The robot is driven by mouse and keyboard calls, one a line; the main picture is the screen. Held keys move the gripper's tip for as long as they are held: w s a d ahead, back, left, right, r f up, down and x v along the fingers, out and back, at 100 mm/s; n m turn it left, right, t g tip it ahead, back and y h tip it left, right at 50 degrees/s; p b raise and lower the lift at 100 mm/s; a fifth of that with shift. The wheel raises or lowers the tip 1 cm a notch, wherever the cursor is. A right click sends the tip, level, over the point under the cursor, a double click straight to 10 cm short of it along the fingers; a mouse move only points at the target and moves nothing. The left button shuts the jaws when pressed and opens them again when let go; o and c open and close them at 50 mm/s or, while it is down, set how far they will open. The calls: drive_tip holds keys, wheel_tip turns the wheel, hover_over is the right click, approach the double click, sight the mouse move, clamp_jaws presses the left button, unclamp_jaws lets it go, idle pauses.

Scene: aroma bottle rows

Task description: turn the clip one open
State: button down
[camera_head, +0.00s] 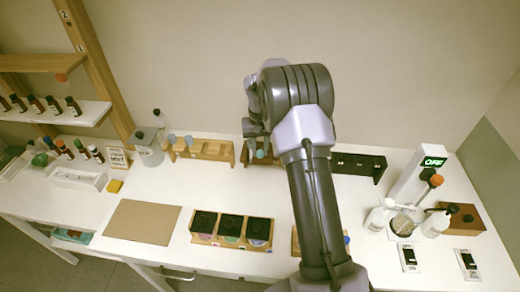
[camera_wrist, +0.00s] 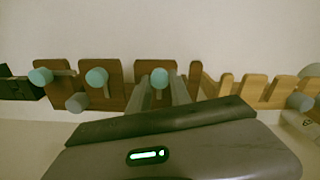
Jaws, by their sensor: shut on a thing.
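A brown wooden rack (camera_wrist: 118,83) carries several round teal knobs and a grey knob (camera_wrist: 77,102). In the wrist view my gripper (camera_wrist: 160,90) is at the right-hand teal knob (camera_wrist: 159,77), its fingers closed around it. Two other teal knobs, one in the middle (camera_wrist: 96,77) and one at the left (camera_wrist: 41,76), stand apart from the fingers. In the head view the brown rack (camera_head: 270,158) is partly hidden behind my arm. No number for clip one is readable on the rack.
A light wooden rack (camera_head: 212,149) stands to the left and a black rack (camera_head: 357,163) to the right. In front are dark square pads in a wooden holder (camera_head: 231,242). A white stand with an OFF display (camera_head: 433,162) and bottles is at the right. A brown board (camera_head: 142,222) lies flat.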

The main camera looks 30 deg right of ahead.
sight(260, 152)
idle(0.3)
drive_tip(key=c, duration=1.2)
unclamp_jaws()
wheel_tip(260, 152, up, 18)
drive_tip(key=p, duration=0.3)
drive_tip(key=shift+f+p, duration=0.25)
drive_tip(key=shift+p, duration=0.15)
